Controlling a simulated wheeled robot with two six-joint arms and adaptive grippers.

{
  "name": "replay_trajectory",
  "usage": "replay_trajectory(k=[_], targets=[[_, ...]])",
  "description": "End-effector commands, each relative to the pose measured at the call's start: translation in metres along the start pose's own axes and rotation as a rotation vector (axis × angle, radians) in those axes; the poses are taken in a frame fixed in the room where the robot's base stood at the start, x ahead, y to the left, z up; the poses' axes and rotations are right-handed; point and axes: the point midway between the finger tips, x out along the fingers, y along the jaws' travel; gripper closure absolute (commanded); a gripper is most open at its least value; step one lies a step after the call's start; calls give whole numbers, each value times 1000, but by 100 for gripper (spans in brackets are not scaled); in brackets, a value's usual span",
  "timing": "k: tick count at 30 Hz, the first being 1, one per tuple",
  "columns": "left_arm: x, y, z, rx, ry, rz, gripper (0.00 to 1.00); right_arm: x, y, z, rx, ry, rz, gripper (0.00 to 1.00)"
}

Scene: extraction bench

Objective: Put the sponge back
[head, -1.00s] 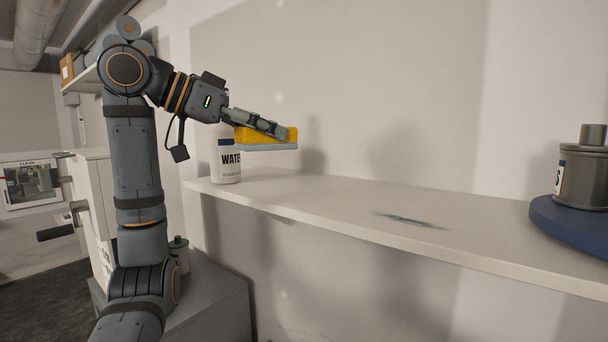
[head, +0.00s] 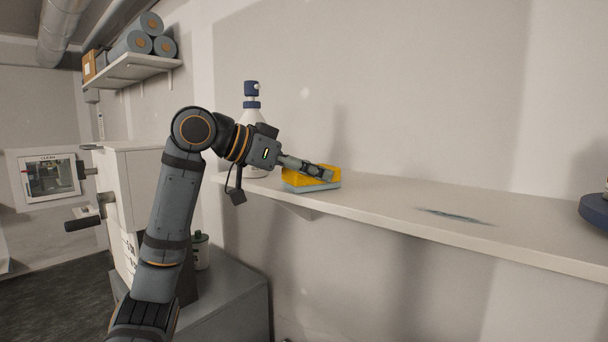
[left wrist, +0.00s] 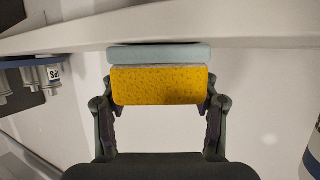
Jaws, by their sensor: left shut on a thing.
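The sponge (head: 318,173) is yellow with a pale blue-grey layer along its underside. My left gripper (head: 325,173) is shut on it, with a finger along each side. The sponge is low over the left part of the shelf (head: 380,202), level; I cannot tell whether its underside touches the shelf. In the left wrist view the sponge (left wrist: 160,85) fills the space between the fingers, its pale layer towards the shelf edge (left wrist: 250,25). My right gripper is not in view.
A white bottle with a blue cap (head: 252,89) stands behind the left gripper. A dark bluish smear (head: 455,215) lies on the shelf to the right of the sponge. A round blue base (head: 594,211) is at the far right.

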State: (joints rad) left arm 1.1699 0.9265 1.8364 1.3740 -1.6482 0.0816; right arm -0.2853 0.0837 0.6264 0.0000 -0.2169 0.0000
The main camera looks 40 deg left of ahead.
Motion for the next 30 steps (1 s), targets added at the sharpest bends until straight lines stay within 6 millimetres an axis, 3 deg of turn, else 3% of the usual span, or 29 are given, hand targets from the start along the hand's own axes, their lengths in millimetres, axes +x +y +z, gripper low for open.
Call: replay_trajectory(k=[6, 7, 11, 23, 26, 30], targets=[[1, 0, 3, 0, 0, 0, 71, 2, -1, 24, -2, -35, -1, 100], [1, 0, 2, 0, 0, 0, 36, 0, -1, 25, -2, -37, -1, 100], [0, 0, 1, 0, -1, 0, 18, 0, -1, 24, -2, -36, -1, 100], [-3, 0, -2, 0, 0, -1, 17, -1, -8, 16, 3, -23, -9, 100], [-19, -1, 1, 1, 2, -4, 17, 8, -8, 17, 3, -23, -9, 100], [-55, -1, 1, -1, 4, -4, 17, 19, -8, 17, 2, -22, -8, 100]])
